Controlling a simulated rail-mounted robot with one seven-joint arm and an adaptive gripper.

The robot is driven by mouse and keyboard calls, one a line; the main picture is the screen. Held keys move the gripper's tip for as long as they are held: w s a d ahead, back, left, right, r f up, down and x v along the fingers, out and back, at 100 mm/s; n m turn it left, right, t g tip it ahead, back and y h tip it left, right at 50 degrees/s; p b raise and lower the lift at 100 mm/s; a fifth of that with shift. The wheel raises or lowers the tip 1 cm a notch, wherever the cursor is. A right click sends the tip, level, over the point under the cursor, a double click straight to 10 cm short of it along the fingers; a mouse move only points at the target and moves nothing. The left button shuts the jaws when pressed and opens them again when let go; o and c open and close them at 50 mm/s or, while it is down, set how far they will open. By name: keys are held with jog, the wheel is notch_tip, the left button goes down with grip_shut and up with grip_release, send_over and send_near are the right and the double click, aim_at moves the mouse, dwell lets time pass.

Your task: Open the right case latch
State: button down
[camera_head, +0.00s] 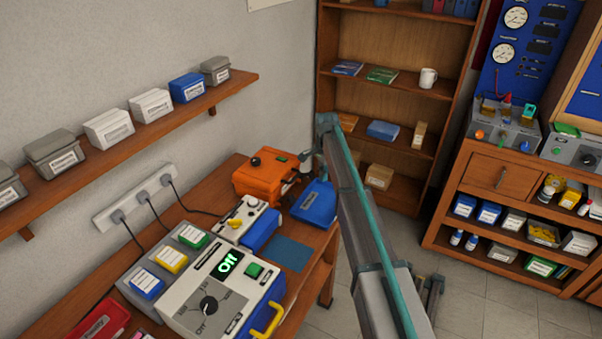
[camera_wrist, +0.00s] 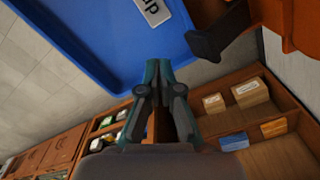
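The orange case (camera_head: 262,180) stands at the far end of the workbench in the head view, with a black knob and a green button on top. Its orange corner (camera_wrist: 288,22) fills the upper right of the wrist view. A black latch-like part (camera_wrist: 212,40) sticks out from it, apart from my fingers. My gripper (camera_wrist: 159,66) has its teal fingertips together, with nothing seen between them. It points toward a blue bin (camera_wrist: 95,40), just left of the black part.
The blue bin (camera_head: 314,203) stands close beside the case. A white-and-blue device (camera_head: 247,222) and a large test unit (camera_head: 220,295) stand nearer on the workbench. A bookshelf (camera_head: 395,40) is behind.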

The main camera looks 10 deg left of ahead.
notch_tip(320, 180, up, 9)
jog(key=p, duration=0.4)
dwell(0.8)
jog(key=s+d+f+n, duration=0.1)
jog(key=s+d+f, duration=0.1)
jog(key=s+f, duration=0.1)
jog(key=s+d+f+n, duration=0.1)
jog(key=s+d+f, duration=0.2)
jog(key=s, duration=0.1)
jog(key=s+d+f, duration=0.2)
jog(key=s+f, duration=0.2)
jog(key=shift+d+n, duration=0.25)
jog(key=shift+n, duration=0.15)
jog(key=s+d+f+n, duration=0.3)
jog(key=s+d+f, duration=0.1)
jog(key=s, duration=0.6)
jog(key=s+d+f+n, duration=0.2)
jog(key=s+d+f, duration=0.25)
jog(key=s, duration=0.45)
jog(key=s+d+f+n, duration=0.3)
jog(key=s+f, duration=0.1)
jog(key=s, duration=0.6)
jog(key=s+f+g+b, duration=0.5)
jog(key=s+f+g, duration=0.1)
jog(key=s+f, duration=1.8)
jog(key=s, duration=0.4)
jog(key=shift+g, duration=0.4)
